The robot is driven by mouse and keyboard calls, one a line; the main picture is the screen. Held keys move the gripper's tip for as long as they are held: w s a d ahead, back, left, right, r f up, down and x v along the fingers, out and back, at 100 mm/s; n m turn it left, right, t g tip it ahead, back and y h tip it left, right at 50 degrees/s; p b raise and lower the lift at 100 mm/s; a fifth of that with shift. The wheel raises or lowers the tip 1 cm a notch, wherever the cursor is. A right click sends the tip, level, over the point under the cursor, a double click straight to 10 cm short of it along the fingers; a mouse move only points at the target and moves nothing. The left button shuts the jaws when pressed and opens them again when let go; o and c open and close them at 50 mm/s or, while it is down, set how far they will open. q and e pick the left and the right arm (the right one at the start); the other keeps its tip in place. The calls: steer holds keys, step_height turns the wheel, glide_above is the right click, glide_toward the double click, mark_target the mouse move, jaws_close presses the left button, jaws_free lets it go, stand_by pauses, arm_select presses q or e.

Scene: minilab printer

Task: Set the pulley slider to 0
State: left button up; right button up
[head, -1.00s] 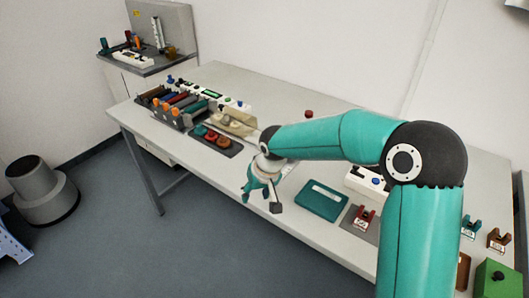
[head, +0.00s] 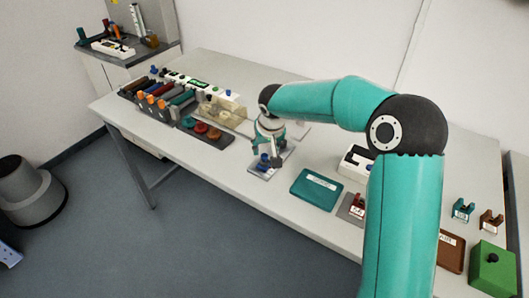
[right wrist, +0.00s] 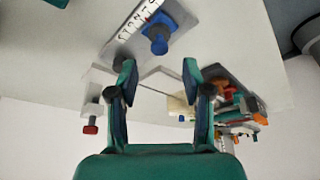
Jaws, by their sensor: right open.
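The slider shows in the right wrist view as a blue knob (right wrist: 157,36) on a grey plate, beside a white strip with printed marks (right wrist: 138,22). I cannot read which mark it stands at. In the head view the blue knob (head: 264,160) is near the front table edge, partly hidden by my right gripper (head: 270,152). In the right wrist view my right gripper (right wrist: 159,75) is open and empty. Its two fingers point toward the plate, with the knob just beyond the gap between the tips and apart from them. My left gripper is not in view.
A teal tray (head: 317,188) lies right of the plate. A dark tray with round coloured pieces (head: 207,133) and a rack of coloured items (head: 157,97) stand to the left. A red knob (right wrist: 90,125) shows in the right wrist view. The front table edge is close.

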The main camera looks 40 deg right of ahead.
mark_target(265, 155)
steer(key=x, duration=0.5)
jaws_close()
stand_by(0.3)
